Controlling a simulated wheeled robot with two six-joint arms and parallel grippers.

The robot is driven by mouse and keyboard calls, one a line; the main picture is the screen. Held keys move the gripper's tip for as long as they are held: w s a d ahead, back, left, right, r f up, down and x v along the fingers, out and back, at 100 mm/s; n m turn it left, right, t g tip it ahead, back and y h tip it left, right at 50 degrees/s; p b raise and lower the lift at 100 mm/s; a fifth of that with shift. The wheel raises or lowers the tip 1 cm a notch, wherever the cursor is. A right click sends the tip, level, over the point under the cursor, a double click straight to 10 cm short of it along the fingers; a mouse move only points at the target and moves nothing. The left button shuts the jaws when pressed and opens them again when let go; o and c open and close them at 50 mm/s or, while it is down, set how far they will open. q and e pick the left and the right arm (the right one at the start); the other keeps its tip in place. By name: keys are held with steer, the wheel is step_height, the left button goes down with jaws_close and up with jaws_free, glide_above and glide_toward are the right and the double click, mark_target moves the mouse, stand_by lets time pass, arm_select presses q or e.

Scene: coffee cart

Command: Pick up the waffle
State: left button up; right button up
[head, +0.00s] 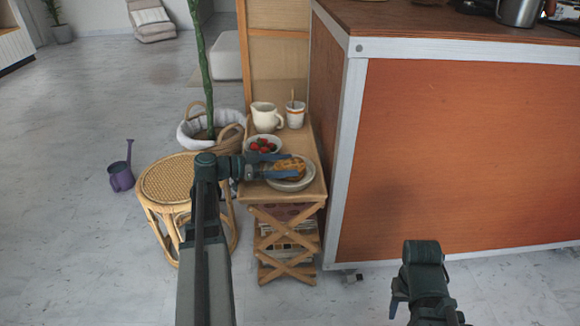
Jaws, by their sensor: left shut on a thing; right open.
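The waffle (291,164) is golden brown and sits at a plate on the small wooden side table. My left gripper (283,170) reaches in from the left at the plate and is shut on the waffle. The fingers hide part of the waffle, and I cannot tell whether it is lifted clear of the plate. The pale plate (298,186) shows its rim around and below the fingers. My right gripper (396,297) is open and empty, low at the right in front of the cart.
On the side table (316,188) stand a bowl of strawberries (263,146), a cream jug (265,117) and a patterned cup (295,114). The orange cart (450,150) rises close on the right. A rattan stool (170,182) and a basketed plant are left of the table.

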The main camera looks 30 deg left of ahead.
mark_target(282, 164)
arm_select(q)
steer(key=shift+s+a+r+p, duration=0.1)
steer(key=shift+a+r+p, duration=0.3)
steer(key=shift+r+p, duration=0.1)
step_height(282, 164, up, 11)
steer(key=p, duration=1.1)
steer(key=s+a, duration=0.2)
steer(key=a, duration=0.4)
steer(key=s+a, duration=0.2)
steer(key=a, duration=0.4)
steer(key=s+a, duration=0.2)
steer(key=a, duration=0.4)
steer(key=shift+s+f, duration=0.25)
